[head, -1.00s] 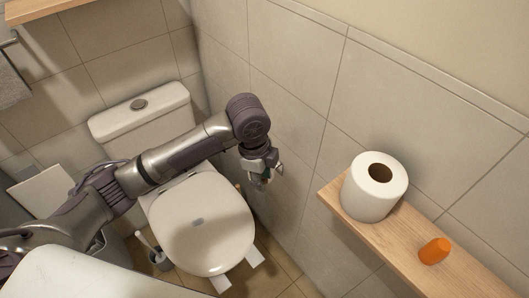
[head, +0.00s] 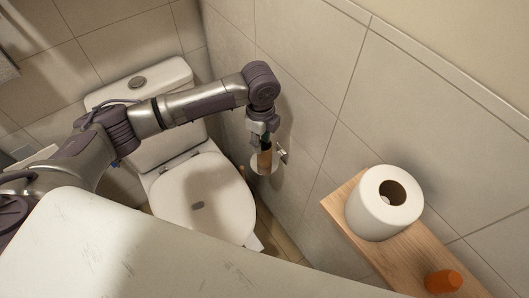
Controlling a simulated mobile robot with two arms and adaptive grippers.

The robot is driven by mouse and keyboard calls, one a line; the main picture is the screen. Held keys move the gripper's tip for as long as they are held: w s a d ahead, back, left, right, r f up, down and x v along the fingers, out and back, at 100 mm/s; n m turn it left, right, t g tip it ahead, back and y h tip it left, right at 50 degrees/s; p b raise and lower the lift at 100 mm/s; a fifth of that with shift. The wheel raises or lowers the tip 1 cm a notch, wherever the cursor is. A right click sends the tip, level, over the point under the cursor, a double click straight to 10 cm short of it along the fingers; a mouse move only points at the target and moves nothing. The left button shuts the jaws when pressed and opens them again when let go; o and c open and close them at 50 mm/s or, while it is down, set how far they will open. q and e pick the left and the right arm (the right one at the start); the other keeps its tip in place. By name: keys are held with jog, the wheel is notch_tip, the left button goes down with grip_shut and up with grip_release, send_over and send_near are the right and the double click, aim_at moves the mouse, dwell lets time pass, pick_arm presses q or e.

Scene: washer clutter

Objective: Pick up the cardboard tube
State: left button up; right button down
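A brown cylinder that looks like the cardboard tube (head: 264,159) shows in the head view, low by the tiled wall to the right of the toilet. My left gripper (head: 267,145) hangs from above right at it, and the tube shows below and between the gripper parts. A pale rim or disc shows at the tube's lower end. Whether the fingers touch the tube is too small to tell. My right gripper is out of view.
The toilet (head: 203,195) stands left of the gripper, close to the tiled wall. A wooden shelf (head: 398,258) at right holds a toilet roll (head: 372,215) and an orange object (head: 443,282). A pale flat surface (head: 150,250) fills the lower left.

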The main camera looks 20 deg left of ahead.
aim_at(264, 154)
pick_arm(q)
jog(key=f, duration=0.4)
jog(key=shift+s+a, duration=0.1)
jog(key=shift+s, duration=0.15)
jog(key=shift+f, duration=0.25)
jog(key=c, duration=0.5)
grip_shut()
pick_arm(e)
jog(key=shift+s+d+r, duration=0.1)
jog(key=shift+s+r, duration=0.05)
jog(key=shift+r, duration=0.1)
